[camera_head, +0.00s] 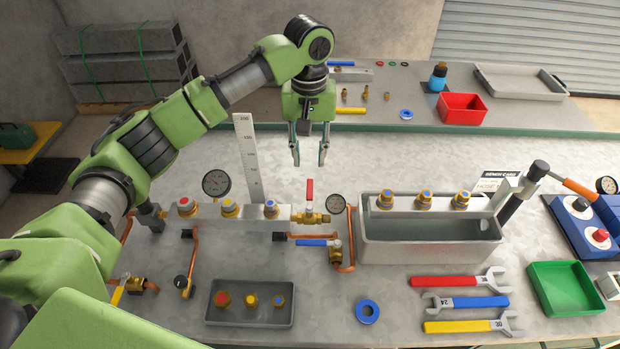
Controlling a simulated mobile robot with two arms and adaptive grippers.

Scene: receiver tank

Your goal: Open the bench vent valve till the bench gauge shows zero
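My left gripper (309,158) is open and empty, pointing down above the bench. It is just behind and above a valve with an upright red lever (310,190) on a brass body (311,217). A second brass valve with a blue lever (318,243) lying sideways sits lower, by a copper pipe. A round gauge (337,204) stands right of the red lever. A larger gauge (216,184) stands at the left of the manifold. Both needles are too small to read, and I cannot tell which valve is the bench vent. My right gripper is not in view.
A grey tank (430,253) stands to the right of the valves, and an upright ruler (246,160) to the left. Several wrenches (465,302), a small parts tray (218,317) and a green bin (566,290) lie in front. The bench behind the manifold is mostly clear.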

